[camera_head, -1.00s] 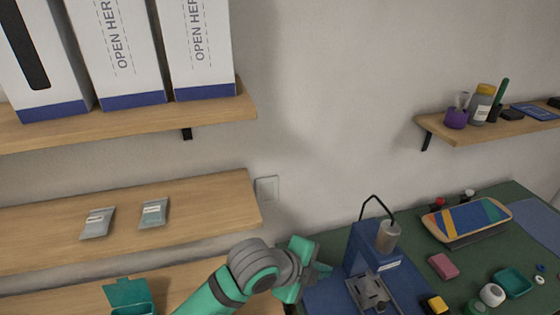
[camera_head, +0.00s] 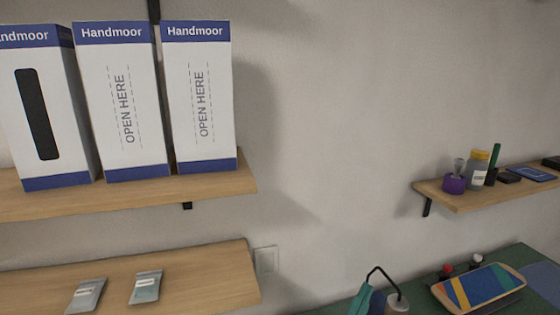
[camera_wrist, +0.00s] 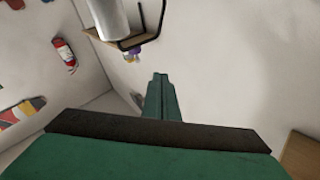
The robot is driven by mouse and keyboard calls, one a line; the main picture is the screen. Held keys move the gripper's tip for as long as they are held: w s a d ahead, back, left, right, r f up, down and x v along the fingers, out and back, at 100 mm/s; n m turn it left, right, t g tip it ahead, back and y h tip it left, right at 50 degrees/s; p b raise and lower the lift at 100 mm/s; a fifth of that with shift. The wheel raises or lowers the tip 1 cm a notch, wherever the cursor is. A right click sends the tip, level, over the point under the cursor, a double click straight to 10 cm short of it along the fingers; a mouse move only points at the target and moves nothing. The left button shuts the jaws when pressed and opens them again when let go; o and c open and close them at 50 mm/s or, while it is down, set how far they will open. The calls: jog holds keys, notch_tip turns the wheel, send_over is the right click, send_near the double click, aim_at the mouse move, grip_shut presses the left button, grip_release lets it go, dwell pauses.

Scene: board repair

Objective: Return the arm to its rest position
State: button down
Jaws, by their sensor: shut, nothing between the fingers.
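My gripper (camera_wrist: 161,82) shows in the wrist view as two dark green fingers pressed together with nothing between them. The fingers point toward the bare wall. In the head view only a small teal part of my arm or gripper (camera_head: 362,300) shows at the bottom edge, beside a grey cylinder (camera_head: 397,303) with a bent black rod. That cylinder also shows in the wrist view (camera_wrist: 108,18), close by at the upper left and apart from the fingertips. The rest of my arm is out of the head view.
Several Handmoor boxes (camera_head: 200,95) stand on the upper left shelf (camera_head: 225,187). Two grey packets (camera_head: 146,287) lie on the shelf below. The right shelf (camera_head: 460,200) holds small items. A striped board (camera_head: 480,287) is on the green bench. A fire extinguisher (camera_wrist: 65,55) hangs on the wall.

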jog(key=s+a+f+n+y, duration=0.3)
jog(key=s+f+n+y, duration=0.15)
jog(key=f, duration=0.25)
jog(key=s+a+f+n+t+y, duration=0.1)
jog(key=s+a+f+n+y, duration=0.3)
jog(key=f, duration=0.3)
jog(key=s+a+f+n+y, duration=0.2)
jog(key=s+f+n, duration=0.2)
jog(key=s+f, duration=0.15)
jog(key=s+a+f, duration=0.2)
jog(key=s+a, duration=0.1)
jog(key=s, duration=0.4)
jog(key=s+a+f+m+g+y, duration=0.1)
jog(key=s+a+f, duration=0.1)
jog(key=s, duration=0.5)
jog(key=s+a+f+m+g, duration=0.1)
jog(key=s+a+f, duration=0.2)
jog(key=s, duration=0.4)
jog(key=shift+s+a+f, duration=0.15)
jog(key=shift+a, duration=0.15)
